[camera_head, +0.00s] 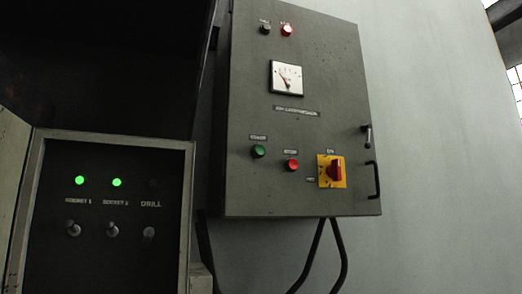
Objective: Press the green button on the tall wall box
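The tall grey wall box (303,135) hangs on the pale wall, right of centre, and is seen at a tilt. Its green button (259,151) is on the lower left of the front face, under a small label. A red button (292,165) sits to its right and slightly lower. Nothing covers the green button. My gripper is not in view.
The box also carries a yellow plate with a red rotary switch (336,171), a white dial (287,78), two top lamps and a door handle (373,180). A dark panel (110,260) with green lights and toggles stands lower left. Cables (338,250) hang below the box.

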